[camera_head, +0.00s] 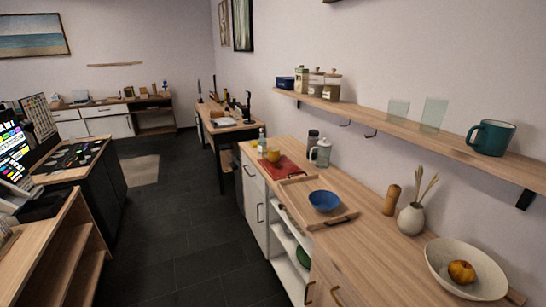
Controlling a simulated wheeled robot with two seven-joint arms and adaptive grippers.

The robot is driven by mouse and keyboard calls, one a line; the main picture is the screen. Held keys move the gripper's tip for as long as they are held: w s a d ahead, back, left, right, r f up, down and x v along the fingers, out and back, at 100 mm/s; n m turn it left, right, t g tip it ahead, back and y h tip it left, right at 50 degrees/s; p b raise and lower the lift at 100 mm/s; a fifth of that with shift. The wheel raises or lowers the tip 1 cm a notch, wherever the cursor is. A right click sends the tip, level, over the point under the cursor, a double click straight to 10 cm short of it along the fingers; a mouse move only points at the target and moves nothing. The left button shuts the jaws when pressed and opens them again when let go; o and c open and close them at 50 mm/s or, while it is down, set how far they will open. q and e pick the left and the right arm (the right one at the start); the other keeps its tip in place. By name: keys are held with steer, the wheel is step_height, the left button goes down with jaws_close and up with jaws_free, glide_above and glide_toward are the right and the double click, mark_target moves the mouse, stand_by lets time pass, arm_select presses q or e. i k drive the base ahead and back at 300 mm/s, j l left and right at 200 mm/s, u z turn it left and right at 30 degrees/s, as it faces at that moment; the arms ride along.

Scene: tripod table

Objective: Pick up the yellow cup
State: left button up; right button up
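A small yellow cup (273,154) stands on the far part of the wooden counter, at the back edge of a red mat (283,167). It is small in the picture, and I cannot make out its handle. Neither of my grippers shows in the head view.
The long counter (345,240) carries a wooden tray with a blue bowl (324,201), a glass jug (321,152), a pepper mill (391,200), a vase (411,219) and a white bowl (466,268) with fruit. A shelf (450,142) overhangs it. Dark floor (190,230) lies clear on its left.

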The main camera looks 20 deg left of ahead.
mark_target(274, 152)
steer(key=i+j+z, duration=0.1)
steer(key=i+j, duration=0.15)
steer(key=j, duration=0.3)
steer(key=i+j+z, duration=0.1)
steer(key=j, duration=0.45)
steer(key=i+j+z, duration=0.1)
steer(key=i+j, duration=0.2)
steer(key=j, duration=0.3)
steer(key=i+j+z, duration=0.1)
steer(key=j, duration=0.45)
steer(key=i+j+z, duration=0.15)
steer(key=j, duration=0.5)
steer(key=i+j+z, duration=0.1)
steer(key=j, duration=0.5)
steer(key=i+j+z, duration=0.1)
steer(key=j, duration=0.55)
steer(key=i+j+z, duration=0.1)
steer(key=j, duration=0.55)
steer(key=i+j, duration=0.15)
steer(key=i+u, duration=0.05)
steer(key=i, duration=0.05)
